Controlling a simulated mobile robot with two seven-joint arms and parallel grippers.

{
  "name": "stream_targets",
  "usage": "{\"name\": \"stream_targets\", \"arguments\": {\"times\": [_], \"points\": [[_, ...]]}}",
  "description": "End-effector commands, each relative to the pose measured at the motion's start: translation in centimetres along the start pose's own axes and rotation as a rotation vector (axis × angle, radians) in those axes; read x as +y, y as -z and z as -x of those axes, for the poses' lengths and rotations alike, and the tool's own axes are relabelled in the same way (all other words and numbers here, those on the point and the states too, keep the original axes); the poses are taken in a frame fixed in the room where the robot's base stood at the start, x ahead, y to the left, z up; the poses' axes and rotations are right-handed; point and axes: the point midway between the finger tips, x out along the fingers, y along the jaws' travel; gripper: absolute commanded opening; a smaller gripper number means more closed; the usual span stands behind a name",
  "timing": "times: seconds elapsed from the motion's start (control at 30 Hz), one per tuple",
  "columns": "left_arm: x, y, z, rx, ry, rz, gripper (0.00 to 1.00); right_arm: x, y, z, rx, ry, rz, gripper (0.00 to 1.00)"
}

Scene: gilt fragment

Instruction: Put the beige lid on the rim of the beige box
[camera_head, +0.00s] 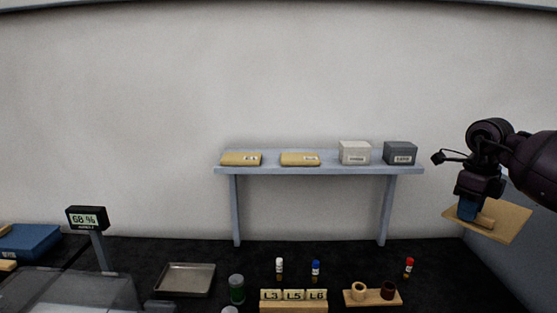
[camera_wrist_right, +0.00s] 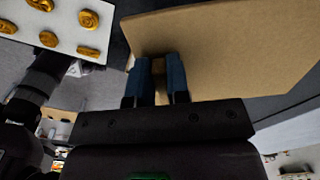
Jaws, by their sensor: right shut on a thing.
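The beige lid (camera_head: 512,219) is a flat square plate with a bar-like handle. It hangs tilted in the air at the far right of the head view, and it also fills the upper right of the right wrist view (camera_wrist_right: 225,45). My right gripper (camera_head: 468,209) is shut on the lid's handle, with its blue fingers either side of it in the right wrist view (camera_wrist_right: 159,75). I cannot make out an open beige box in either view. My left gripper is not in view.
A blue-grey shelf (camera_head: 320,169) holds yellow packets, a pale box (camera_head: 355,152) and a dark grey box (camera_head: 400,153). Small bottles, a metal tray (camera_head: 185,279) and a wooden holder (camera_head: 373,299) stand on the dark bench. A white board with gold pieces (camera_wrist_right: 65,22) shows in the wrist view.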

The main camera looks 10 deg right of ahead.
Motion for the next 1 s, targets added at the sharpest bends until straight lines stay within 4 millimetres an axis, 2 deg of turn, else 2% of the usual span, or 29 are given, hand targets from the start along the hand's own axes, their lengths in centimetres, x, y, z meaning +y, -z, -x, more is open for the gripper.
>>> {"name": "stream_targets", "arguments": {"times": [0.27, 0.57, 0.87, 1.0], "points": [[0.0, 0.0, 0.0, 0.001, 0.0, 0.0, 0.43, 1.3, -0.7, -0.8, -0.001, 0.0, 0.437, 0.0], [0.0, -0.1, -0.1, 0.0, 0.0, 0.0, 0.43, 3.9, -1.9, -2.9, 0.0, 0.0, 0.947, 0.0], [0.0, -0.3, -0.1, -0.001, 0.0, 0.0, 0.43, 7.9, -3.2, -5.6, -0.001, -0.001, 1.49, 0.0], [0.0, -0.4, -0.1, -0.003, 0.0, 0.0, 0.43, 10.4, -3.8, -7.2, 0.0, 0.0, 1.759, 0.0]]}}
